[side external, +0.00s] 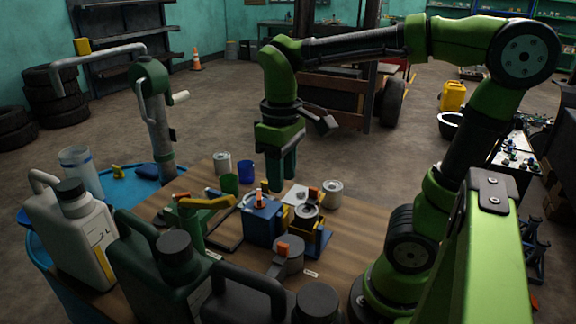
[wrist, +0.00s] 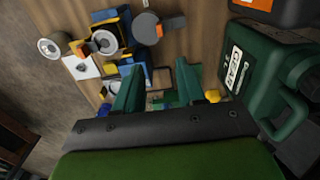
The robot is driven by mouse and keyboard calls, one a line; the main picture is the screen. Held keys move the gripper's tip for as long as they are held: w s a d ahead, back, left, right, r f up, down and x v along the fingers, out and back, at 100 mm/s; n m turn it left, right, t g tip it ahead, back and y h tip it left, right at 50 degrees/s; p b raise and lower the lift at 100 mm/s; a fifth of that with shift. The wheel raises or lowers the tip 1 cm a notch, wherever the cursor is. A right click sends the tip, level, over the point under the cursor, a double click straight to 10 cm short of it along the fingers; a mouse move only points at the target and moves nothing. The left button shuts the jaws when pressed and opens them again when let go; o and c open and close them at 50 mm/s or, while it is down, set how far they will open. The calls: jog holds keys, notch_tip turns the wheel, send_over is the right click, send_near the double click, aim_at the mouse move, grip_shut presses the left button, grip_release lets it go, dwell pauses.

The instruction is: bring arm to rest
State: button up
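My gripper (side external: 281,182) hangs pointing down from my green arm, above the wooden table (side external: 345,235), with its tips near the blue block in the side view. In the wrist view my gripper (wrist: 158,85) shows two green fingers spread apart with a clear gap. I see nothing held between them. The fingers hide part of the items behind them in the wrist view.
On the table stand a blue block (side external: 262,226), a blue cup (side external: 246,171), a green cup (side external: 229,184) and a pale can (side external: 332,193). Large jugs (side external: 72,236) crowd the front left. A pump (side external: 154,110) rises at left. Open air surrounds my upper arm.

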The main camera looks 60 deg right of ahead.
jog(key=a+m+t, duration=0.1)
jog(key=t, duration=0.1)
jog(key=a+m+t+y, duration=0.1)
jog(key=t, duration=0.1)
jog(key=s+a+m+t+y, duration=0.1)
jog(key=m+t, duration=0.1)
jog(key=t, duration=0.1)
jog(key=shift+a, duration=0.2)
